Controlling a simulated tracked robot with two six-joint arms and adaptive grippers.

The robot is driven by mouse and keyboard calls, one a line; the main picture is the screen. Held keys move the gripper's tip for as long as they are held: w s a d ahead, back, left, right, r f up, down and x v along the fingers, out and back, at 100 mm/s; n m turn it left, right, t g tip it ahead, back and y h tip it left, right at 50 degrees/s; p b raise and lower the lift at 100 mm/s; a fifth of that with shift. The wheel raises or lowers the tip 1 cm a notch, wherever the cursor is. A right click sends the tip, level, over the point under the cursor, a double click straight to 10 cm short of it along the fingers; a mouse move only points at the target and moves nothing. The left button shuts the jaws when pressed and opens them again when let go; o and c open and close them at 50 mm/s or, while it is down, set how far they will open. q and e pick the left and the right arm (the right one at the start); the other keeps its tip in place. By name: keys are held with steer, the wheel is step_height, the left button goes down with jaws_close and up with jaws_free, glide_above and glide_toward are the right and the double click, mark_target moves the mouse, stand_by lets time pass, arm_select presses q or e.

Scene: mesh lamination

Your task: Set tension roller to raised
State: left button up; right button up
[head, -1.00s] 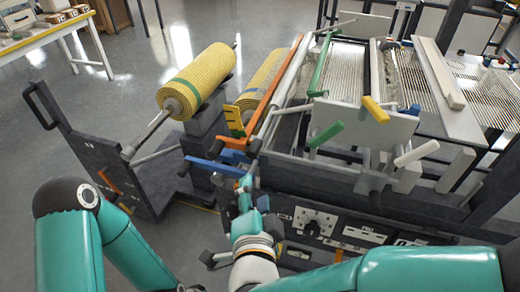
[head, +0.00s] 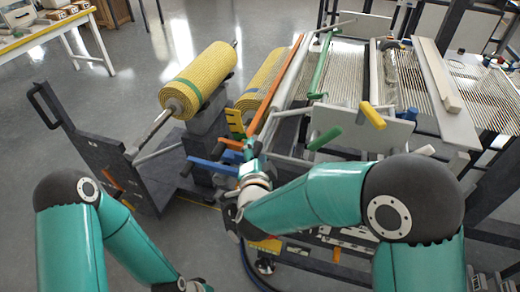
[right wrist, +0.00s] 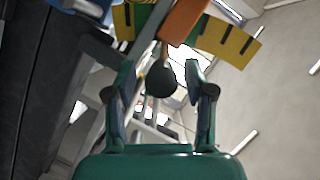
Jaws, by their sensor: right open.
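The tension roller appears to be the long orange bar (head: 275,90) slanting along the machine's left side. A short orange handle (head: 230,144) sticks out at its near end, beside a yellow scale plate with a green part (head: 235,121). My right gripper (head: 253,152) is at this near end, close to the orange handle. In the right wrist view, my right gripper (right wrist: 159,80) has its fingers apart. A dark round knob (right wrist: 160,78) shows between them, and whether they touch it cannot be told. The orange part (right wrist: 182,20) and yellow scale (right wrist: 228,42) lie beyond. My left gripper is out of view.
A blue lever (head: 212,166) sticks out below the orange handle. Green (head: 324,138) and yellow (head: 373,115) handles stand to the right. A yellow mesh roll (head: 199,76) sits on a dark cart (head: 95,160) at left. Open floor lies behind the cart.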

steer(key=shift+w, duration=0.3)
steer(key=shift+f, duration=0.1)
jaws_close()
